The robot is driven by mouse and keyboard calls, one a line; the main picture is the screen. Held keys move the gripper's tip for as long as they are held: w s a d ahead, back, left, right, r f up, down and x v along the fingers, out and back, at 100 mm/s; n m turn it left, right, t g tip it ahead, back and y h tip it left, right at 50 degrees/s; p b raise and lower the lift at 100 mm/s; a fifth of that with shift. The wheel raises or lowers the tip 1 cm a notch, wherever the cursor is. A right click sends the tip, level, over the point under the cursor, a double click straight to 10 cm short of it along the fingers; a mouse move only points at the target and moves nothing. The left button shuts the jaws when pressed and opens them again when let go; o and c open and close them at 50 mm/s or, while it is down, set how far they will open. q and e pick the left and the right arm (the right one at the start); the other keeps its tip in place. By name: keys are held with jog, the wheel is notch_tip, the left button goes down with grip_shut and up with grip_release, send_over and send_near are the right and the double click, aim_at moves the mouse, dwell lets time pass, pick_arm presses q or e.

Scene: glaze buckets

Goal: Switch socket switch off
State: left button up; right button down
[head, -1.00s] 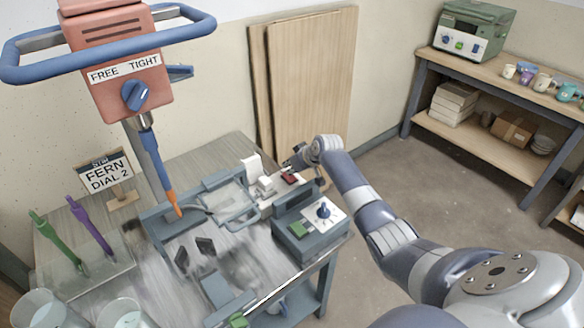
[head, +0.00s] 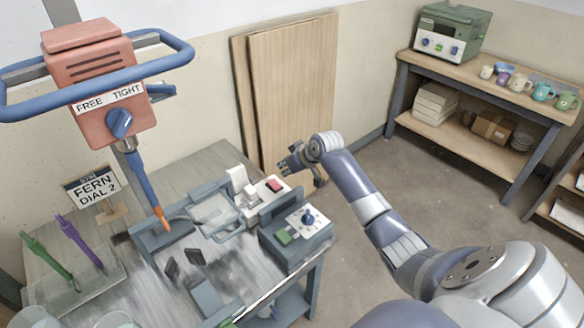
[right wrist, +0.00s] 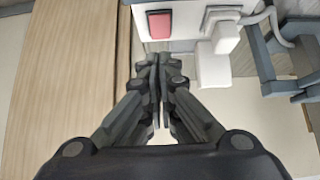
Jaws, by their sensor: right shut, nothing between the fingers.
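The socket (head: 262,196) is a white block on the table's far right corner, with a red rocker switch (head: 275,184) and a white plug in it. In the right wrist view the red switch (right wrist: 160,25) lies just beyond my fingertips, with the white plug (right wrist: 215,60) to its right. My right gripper (head: 284,162) is shut and empty, behind and slightly right of the socket, apart from it in the head view. The right wrist view shows its fingers (right wrist: 158,62) together. I cannot tell from the rocker's tilt whether it is on or off. My left gripper is not in view.
A grey control box (head: 296,238) with a dial and green button stands in front of the socket. A red mixer head (head: 98,85) hangs at left. Wooden boards (head: 290,90) lean on the wall behind my right gripper. Floor to the right is clear.

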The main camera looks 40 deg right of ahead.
jog(key=shift+s+d+r, duration=0.1)
jog(key=shift+s+r, duration=0.45)
jog(key=shift+s, duration=0.25)
jog(key=shift+s+d+r, duration=0.1)
jog(key=shift+s+r, duration=0.4)
jog(key=shift+s, duration=0.25)
